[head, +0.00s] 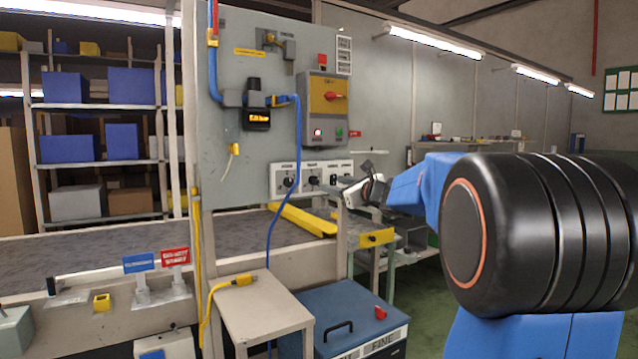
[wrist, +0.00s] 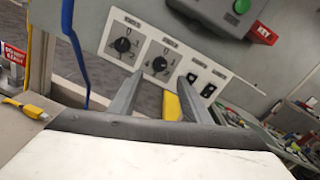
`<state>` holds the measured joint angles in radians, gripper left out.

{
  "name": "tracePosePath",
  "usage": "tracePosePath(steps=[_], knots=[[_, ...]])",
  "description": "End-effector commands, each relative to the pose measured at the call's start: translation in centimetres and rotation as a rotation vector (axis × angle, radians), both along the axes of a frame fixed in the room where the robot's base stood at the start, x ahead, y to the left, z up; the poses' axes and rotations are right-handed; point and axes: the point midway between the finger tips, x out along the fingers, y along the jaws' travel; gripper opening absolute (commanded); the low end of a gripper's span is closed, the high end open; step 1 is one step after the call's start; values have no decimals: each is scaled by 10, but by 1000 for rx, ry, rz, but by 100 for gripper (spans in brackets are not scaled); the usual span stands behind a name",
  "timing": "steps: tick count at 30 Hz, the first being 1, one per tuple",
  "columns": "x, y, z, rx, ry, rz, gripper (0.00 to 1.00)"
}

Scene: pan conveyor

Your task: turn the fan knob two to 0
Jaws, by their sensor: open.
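A pale control panel carries two round black knobs. The left knob (wrist: 122,45) shows in the wrist view, and in the head view (head: 289,182) too. The second knob (wrist: 160,64), which I take as fan knob two, is right of it; it also shows in the head view (head: 313,180). Printed marks surround each dial, and the name labels are too small to read. I cannot tell where the second knob points. My gripper (wrist: 163,67) is open and empty, its fingertips either side of the second knob in the wrist view. It appears short of the panel; contact is not visible.
Two small black switches (wrist: 200,83) sit right of the knobs. Above is a box with a red switch (head: 334,96) and green button (wrist: 242,6).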

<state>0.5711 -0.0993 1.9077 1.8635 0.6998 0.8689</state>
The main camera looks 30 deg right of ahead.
Motion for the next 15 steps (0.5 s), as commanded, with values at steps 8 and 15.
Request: tracePosePath(steps=[8, 15], knots=[[50, 5, -1, 1, 2, 2, 44], [82, 8, 0, 0, 0, 1, 44]])
